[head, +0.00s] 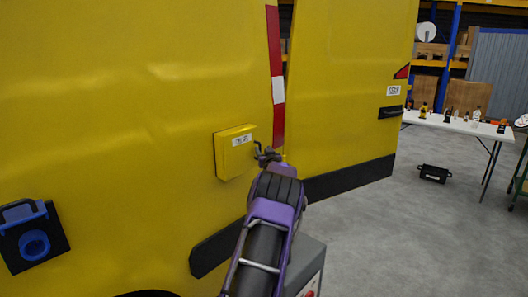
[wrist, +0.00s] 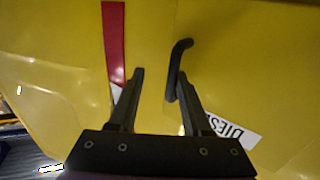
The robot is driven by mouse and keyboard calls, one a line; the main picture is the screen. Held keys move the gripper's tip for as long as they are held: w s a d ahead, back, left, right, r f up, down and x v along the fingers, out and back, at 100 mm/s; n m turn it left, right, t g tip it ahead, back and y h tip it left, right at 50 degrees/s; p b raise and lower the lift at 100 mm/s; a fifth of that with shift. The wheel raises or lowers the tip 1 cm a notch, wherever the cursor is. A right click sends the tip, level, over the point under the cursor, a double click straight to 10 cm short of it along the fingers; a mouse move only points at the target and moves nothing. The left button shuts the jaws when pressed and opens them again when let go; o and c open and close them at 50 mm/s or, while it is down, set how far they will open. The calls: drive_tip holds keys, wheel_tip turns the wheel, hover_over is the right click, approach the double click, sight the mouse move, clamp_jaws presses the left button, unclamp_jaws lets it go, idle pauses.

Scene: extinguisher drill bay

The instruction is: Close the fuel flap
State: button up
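The fuel flap (head: 235,152) is a small yellow panel with a white label on the yellow van's side. It stands out from the body with its edge showing; I cannot tell how far it is open. The label (wrist: 232,131) reads partly "DIES", upside down, in the wrist view. A dark bent handle (wrist: 180,65) shows by my right fingertip, its lower end inside the finger gap. My gripper (head: 267,157) is at the flap's right edge. In the wrist view my gripper (wrist: 160,82) is open, its fingers apart. Contact with the handle is unclear.
The yellow van (head: 120,90) fills the left and middle. Grey floor is free at lower right.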

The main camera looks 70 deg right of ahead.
drive_tip(key=shift+f, duration=0.1)
idle(0.3)
drive_tip(key=shift+a, duration=0.1)
drive_tip(key=b+v, duration=0.1)
drive_tip(key=v, duration=1.6)
